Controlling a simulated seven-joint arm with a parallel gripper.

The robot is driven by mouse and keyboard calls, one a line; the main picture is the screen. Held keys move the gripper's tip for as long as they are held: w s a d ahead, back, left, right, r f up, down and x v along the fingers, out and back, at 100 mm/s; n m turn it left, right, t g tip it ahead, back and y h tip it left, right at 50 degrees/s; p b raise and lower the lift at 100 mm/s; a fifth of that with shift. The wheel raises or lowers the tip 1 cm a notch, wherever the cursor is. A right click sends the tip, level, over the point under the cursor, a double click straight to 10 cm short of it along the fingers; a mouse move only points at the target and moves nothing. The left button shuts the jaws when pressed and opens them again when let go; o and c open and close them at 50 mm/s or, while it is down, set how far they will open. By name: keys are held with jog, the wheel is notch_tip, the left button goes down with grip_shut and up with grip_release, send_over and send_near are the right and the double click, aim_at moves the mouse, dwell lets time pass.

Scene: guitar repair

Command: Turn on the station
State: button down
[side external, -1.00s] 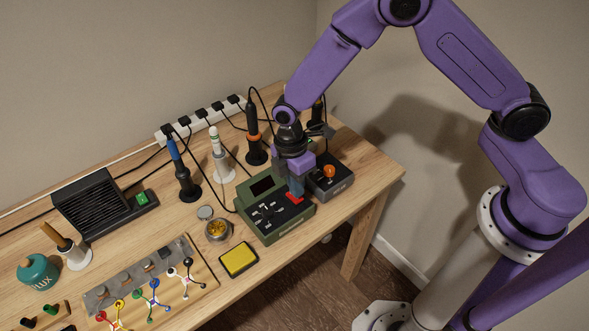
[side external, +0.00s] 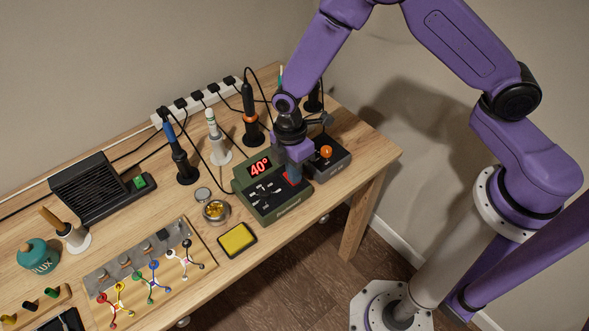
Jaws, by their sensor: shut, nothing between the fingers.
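The green soldering station (side external: 270,205) stands near the front edge of the workbench. Its display (side external: 260,166) is lit and reads 40° in red. A red switch (side external: 291,178) shows partly at the right of its top panel. My gripper (side external: 294,182) is shut and empty, pointing down at the switch and hiding part of it. I cannot tell whether the fingertips touch the switch.
A dark grey box with an orange knob (side external: 326,152) stands close to the right. Soldering irons in stands, including a blue one (side external: 180,158), and their cables are behind and left. A yellow sponge (side external: 237,239) and brass wool tin (side external: 215,211) are at the left front.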

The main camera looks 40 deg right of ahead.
jog(key=shift+s+f, duration=0.55)
jog(key=shift+s, duration=0.15)
jog(key=shift+w+a, duration=0.1)
jog(key=shift+w, duration=0.1)
jog(key=shift+w+r, duration=0.15)
jog(key=shift+w, duration=0.45)
jog(key=shift+w+r, duration=0.1)
jog(key=shift+r, duration=0.6)
notch_tip(320, 180, up, 13)
jog(key=s, duration=0.3)
jog(key=s+d+r+m, duration=0.2)
jog(key=s+d+r, duration=0.2)
jog(key=s+d, duration=0.4)
jog(key=s+d+r+m+t, duration=0.1)
jog(key=s+d+r+m, duration=0.2)
jog(key=s+d, duration=0.5)
jog(key=s+r, duration=0.1)
jog(key=s, duration=0.2)
jog(key=shift+s+t, duration=0.2)
jog(key=shift+t, duration=0.1)
jog(key=shift+r, duration=0.1)
